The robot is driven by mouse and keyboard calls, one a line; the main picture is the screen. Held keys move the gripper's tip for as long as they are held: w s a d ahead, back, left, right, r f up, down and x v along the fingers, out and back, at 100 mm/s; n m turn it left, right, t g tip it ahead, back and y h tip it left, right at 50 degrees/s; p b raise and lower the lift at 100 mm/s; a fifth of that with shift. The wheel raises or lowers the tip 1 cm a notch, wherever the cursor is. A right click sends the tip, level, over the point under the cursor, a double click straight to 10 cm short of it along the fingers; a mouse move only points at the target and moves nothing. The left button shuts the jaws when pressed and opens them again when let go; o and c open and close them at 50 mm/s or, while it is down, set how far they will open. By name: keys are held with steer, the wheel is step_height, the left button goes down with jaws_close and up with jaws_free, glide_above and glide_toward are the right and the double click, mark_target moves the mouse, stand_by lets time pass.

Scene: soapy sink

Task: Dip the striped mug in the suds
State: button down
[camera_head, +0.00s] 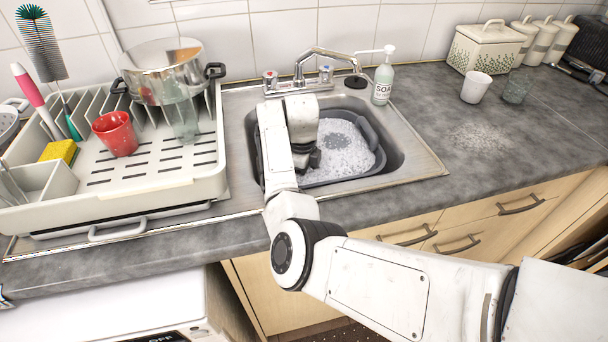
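A grey basin with white suds (345,150) sits in the steel sink. My gripper (308,162) points down over the left part of the basin, low and close to the suds. My own white arm covers much of it, and its fingertips are not clear. I cannot see whether it is open or shut, or whether it holds anything. No mug with clear stripes shows; one could be hidden behind my gripper. A plain white cup (476,88) stands on the counter at right, and a red mug (115,134) stands in the dish rack.
The dish rack (205,182) at left holds a steel pot (160,75), a glass (182,120) and a yellow sponge (58,152). The faucet (330,56) and soap bottle (383,80) stand behind the basin. The counter right of the sink is mostly clear.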

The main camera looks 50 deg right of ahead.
steer(key=shift+s+d+p, duration=0.3)
steer(key=shift+s+d, duration=0.45)
steer(key=shift+d, duration=0.35)
steer(key=shift+w+a+r, duration=0.1)
steer(key=shift+w+a, duration=0.35)
steer(key=shift+a, duration=0.2)
steer(key=shift+w+a, duration=0.4)
steer(key=shift+a, duration=0.25)
step_height(320, 180, up, 19)
steer(key=p, duration=1.5)
steer(key=shift+f, duration=0.2)
